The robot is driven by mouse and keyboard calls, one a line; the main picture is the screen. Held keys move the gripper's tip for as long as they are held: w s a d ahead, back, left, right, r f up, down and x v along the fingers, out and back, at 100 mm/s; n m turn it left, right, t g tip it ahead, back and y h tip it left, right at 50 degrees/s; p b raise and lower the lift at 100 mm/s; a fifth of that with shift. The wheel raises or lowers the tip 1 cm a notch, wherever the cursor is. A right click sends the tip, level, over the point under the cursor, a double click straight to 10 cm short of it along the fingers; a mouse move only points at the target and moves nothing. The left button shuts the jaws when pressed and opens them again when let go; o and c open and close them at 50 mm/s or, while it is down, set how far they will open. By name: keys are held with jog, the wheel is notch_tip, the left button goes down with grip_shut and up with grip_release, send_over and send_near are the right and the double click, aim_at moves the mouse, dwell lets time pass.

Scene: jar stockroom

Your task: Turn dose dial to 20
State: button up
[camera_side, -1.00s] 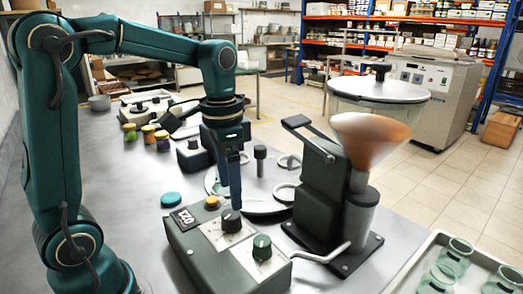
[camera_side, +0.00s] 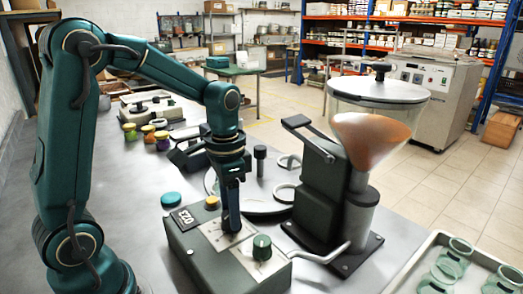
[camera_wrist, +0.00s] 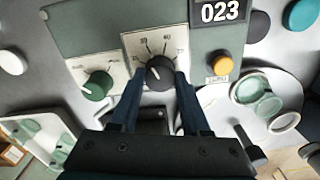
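A dosing box (camera_side: 205,262) with a dark top carries a black pointer dial (camera_wrist: 159,72) on a white scale plate (camera_wrist: 130,42). My gripper (camera_side: 230,228) is lowered at this dial. Its two fingers (camera_wrist: 160,76) stand on either side of the knob, tips very close to it; whether they press on it I cannot tell. The fingers hide the dial in the side view. A green dial (camera_side: 262,247) sits beside it. The display (camera_wrist: 221,12) reads 023.
A yellow button (camera_wrist: 222,62) is close to the display. A dark dispenser with an orange funnel (camera_side: 370,138) stands right of the box. A tray of glass jars (camera_side: 405,283) is at lower right.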

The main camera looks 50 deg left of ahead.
grip_shut()
jog(key=n, duration=0.3)
jog(key=shift+n, duration=2.3)
jog(key=shift+s, duration=0.1)
jog(key=o, duration=0.7)
grip_release()
